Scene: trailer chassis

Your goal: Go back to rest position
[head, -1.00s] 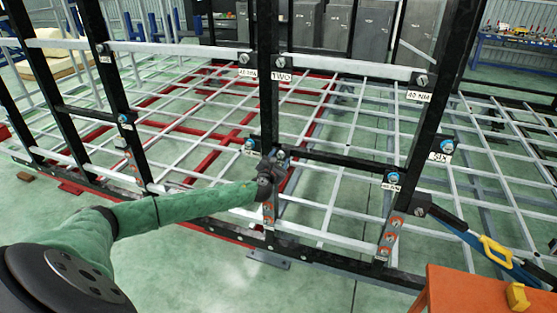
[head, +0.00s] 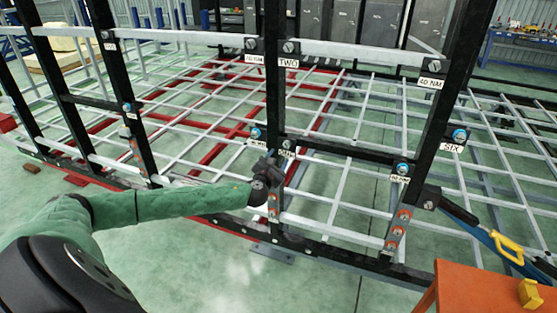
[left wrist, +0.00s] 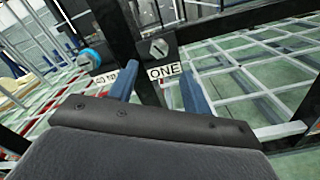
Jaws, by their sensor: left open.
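My left gripper (head: 273,165) is in front of a black upright post of the trailer chassis frame (head: 280,95), just below a bolt (head: 287,144). In the left wrist view its two blue fingers (left wrist: 160,88) are spread apart with nothing between them. Beyond the fingers are a grey bolt (left wrist: 158,48) and a label reading ONE (left wrist: 164,71). I cannot tell from the head view whether the fingers touch the post. My left arm reaches in from the lower left in a green sleeve. My right gripper does not show.
A blue-ringed bolt (left wrist: 88,60) sits left of the fingers. More black posts and white rails surround the gripper. The green floor in front is clear.

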